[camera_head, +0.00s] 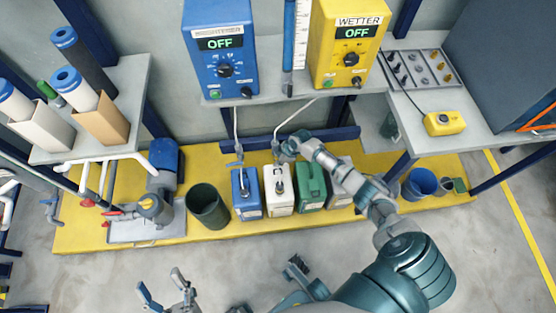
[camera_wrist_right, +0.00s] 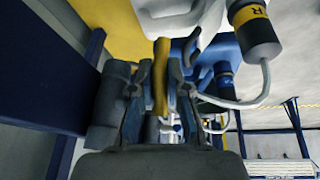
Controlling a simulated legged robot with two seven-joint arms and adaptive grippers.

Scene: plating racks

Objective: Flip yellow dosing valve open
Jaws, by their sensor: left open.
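The yellow dosing valve's lever (camera_wrist_right: 161,78) stands upright between the fingers of my right gripper (camera_wrist_right: 160,88) in the right wrist view. The fingers are close together on both sides of it. In the head view my right gripper (camera_head: 284,149) is at the lower end of the white hose below the yellow WETTER unit (camera_head: 345,45), and it hides the valve there. My left gripper (camera_head: 163,291) is open and empty at the bottom of the head view, away from the valve.
A blue unit (camera_head: 220,45) reading OFF stands left of the yellow one. Below are a blue canister (camera_head: 246,207), a white canister (camera_head: 278,203), a green canister (camera_head: 309,200) and a dark bucket (camera_head: 207,207). The left shelf (camera_head: 90,150) holds filter cylinders.

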